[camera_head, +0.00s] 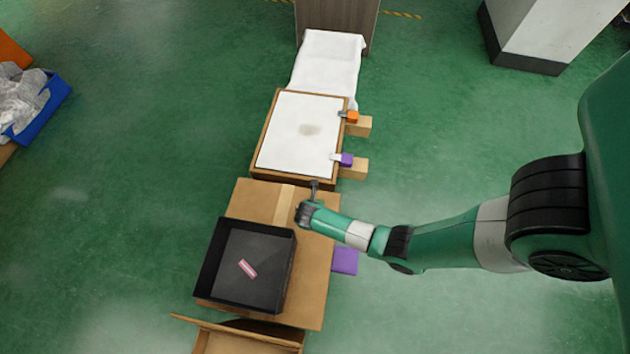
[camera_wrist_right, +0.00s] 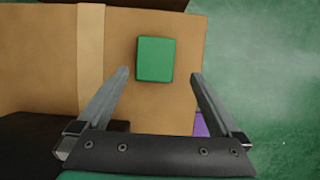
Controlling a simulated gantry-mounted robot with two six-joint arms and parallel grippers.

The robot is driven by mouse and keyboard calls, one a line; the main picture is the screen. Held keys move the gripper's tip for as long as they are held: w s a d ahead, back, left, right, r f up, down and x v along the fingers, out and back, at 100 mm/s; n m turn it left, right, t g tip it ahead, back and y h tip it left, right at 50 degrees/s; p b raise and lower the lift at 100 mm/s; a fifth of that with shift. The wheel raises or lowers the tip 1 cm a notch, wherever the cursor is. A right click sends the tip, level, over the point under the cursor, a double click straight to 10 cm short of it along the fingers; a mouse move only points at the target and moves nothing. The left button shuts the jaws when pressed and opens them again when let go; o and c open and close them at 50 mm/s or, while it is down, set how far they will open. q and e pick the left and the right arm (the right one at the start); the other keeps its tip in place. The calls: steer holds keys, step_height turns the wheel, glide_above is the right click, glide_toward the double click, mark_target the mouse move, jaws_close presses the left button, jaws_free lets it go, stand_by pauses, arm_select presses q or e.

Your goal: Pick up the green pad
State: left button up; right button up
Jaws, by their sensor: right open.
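The green pad (camera_wrist_right: 155,59) is a small block with rounded corners. In the right wrist view it lies on the brown cardboard surface (camera_wrist_right: 188,33), just ahead of and between my fingertips. My right gripper (camera_wrist_right: 160,76) is open and empty, one finger to each side of the pad's near end. In the head view my right gripper (camera_head: 314,186) is over the far part of the cardboard box (camera_head: 313,265); my arm hides the pad there. My left gripper is not in view.
A black open bin (camera_head: 263,262) with a pink-and-white label stands on the cardboard. A purple block (camera_head: 345,261) is at its right side. Beyond is a wood-framed white panel (camera_head: 300,138) with orange (camera_head: 352,117) and purple (camera_head: 346,160) levers.

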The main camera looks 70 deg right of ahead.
steer(key=shift+w+d+f, duration=0.1)
steer(key=shift+d+f, duration=0.2)
steer(key=shift+f, duration=0.3)
steer(key=shift+w+d+r, duration=0.1)
steer(key=b+x, duration=0.5)
steer(key=shift+w+f, duration=0.15)
steer(key=shift+f, duration=0.1)
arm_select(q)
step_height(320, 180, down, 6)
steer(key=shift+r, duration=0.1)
arm_select(e)
steer(key=shift+r, duration=0.15)
steer(key=shift+c, duration=0.3)
steer(key=c, duration=1.2)
